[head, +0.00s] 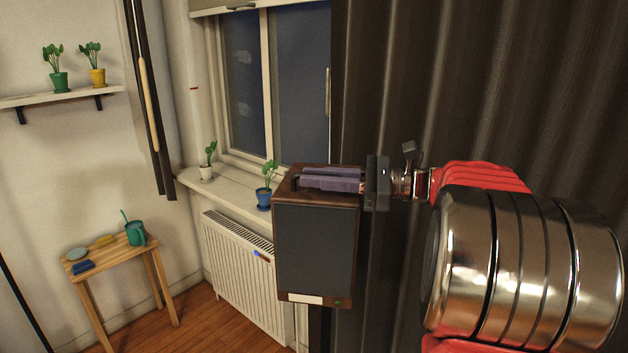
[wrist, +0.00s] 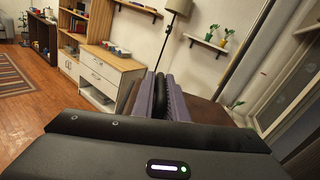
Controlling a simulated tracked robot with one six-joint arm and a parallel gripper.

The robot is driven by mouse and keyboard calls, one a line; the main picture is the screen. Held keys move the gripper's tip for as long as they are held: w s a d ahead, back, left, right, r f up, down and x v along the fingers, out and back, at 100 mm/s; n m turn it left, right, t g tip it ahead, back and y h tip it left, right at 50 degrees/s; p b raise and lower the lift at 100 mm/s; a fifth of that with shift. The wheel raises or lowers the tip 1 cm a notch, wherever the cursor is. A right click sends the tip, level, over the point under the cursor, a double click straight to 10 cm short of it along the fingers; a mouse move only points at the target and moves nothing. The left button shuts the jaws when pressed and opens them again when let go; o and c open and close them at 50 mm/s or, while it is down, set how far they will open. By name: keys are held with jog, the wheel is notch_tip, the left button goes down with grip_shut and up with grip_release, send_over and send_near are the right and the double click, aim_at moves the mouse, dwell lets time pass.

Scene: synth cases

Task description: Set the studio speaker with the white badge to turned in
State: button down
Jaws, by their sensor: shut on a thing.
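The studio speaker (head: 314,250) is a brown wooden box with a dark front grille. A white badge (head: 306,299) is at the bottom of its front, beside a small green light. It stands upright on a dark stand, in front of the curtain. A black handle (head: 295,182) is on its top. My gripper (head: 310,180) comes in from the right, its purple fingers shut on this handle. In the wrist view, the purple fingers (wrist: 157,98) have the dark handle between them, and the brown top (wrist: 207,113) shows at right. The fingers hide much of the handle.
A windowsill (head: 235,190) with potted plants and a white radiator (head: 240,270) are left of the speaker. A wooden side table (head: 110,258) with a teal watering can (head: 136,234) stands farther left. The dark curtain (head: 480,80) hangs close behind my arm.

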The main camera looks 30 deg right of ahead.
jog(key=shift+s, duration=0.1)
jog(key=c, duration=1.8)
grip_release()
jog(key=shift+d, duration=0.1)
jog(key=v, duration=1.3)
jog(key=shift+s+d, duration=0.2)
jog(key=shift+s, duration=0.15)
jog(key=shift+s, duration=0.1)
